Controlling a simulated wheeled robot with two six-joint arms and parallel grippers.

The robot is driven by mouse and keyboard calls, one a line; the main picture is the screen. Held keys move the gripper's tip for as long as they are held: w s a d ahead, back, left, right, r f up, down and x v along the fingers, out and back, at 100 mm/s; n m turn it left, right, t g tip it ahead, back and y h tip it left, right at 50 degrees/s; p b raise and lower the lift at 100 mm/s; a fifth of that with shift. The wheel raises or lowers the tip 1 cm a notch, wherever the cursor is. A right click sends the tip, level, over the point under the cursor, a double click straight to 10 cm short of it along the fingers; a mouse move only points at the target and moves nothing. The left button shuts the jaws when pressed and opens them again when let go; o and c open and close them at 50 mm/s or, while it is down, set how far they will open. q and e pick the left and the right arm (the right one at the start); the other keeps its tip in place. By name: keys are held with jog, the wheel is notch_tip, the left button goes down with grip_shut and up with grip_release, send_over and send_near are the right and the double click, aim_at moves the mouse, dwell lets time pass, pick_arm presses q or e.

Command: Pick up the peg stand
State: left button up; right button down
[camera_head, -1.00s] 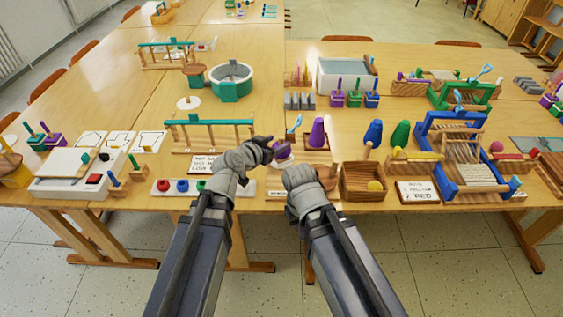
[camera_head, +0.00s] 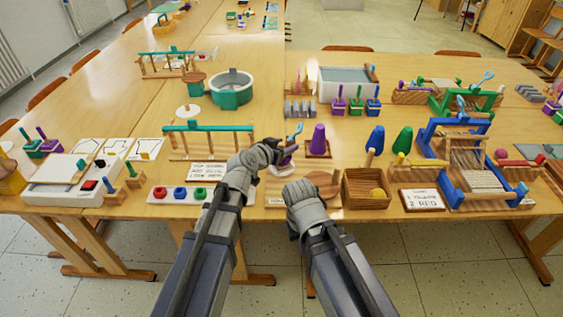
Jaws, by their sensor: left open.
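I cannot tell for certain which piece is the peg stand. A small purple piece (camera_head: 289,150) with a blue top sits just right of my left gripper (camera_head: 277,155), partly hidden by it. The left gripper is open, its fingers close beside this piece; contact is not clear.
A teal-topped rack (camera_head: 208,128) is behind the left gripper. A white strip with coloured knobs (camera_head: 165,195) lies left. A blue loom (camera_head: 446,150) fills the right.

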pick_arm(q)
jog(key=shift+w+d+f, duration=0.25)
jog(key=shift+w, duration=0.25)
jog(key=shift+s+r, duration=0.1)
jog(key=shift+c, duration=0.3)
grip_shut()
